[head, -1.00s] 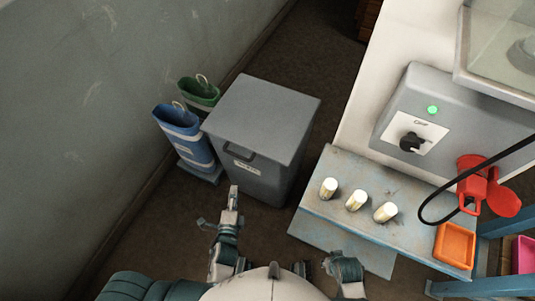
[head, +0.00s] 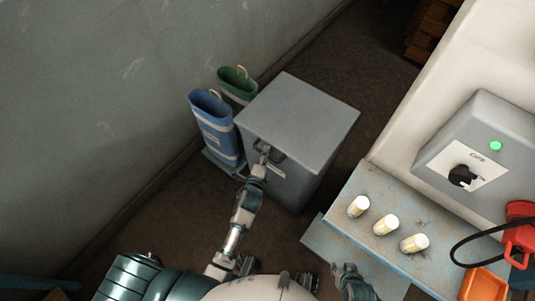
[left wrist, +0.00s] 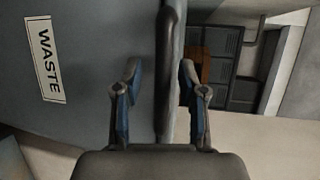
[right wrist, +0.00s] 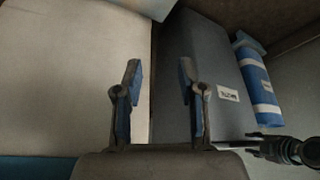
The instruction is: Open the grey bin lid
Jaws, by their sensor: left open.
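The grey bin (head: 295,185) stands on the floor with its flat lid (head: 300,115) shut. A dark handle (head: 272,153) sits at the lid's front edge. My left gripper (head: 264,152) is at this handle, open. In the left wrist view, the handle bar (left wrist: 170,60) runs between the open fingers of my left gripper (left wrist: 158,75), and a WASTE label (left wrist: 44,58) shows on the bin front. My right gripper (right wrist: 158,72) is open and empty in the right wrist view, where the bin (right wrist: 200,80) and its label appear beyond it.
A blue bag (head: 215,130) and a green bag (head: 238,87) stand left of the bin by the wall. A worn blue-grey bench (head: 375,185) with three pale cylinders (head: 385,225) is at right.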

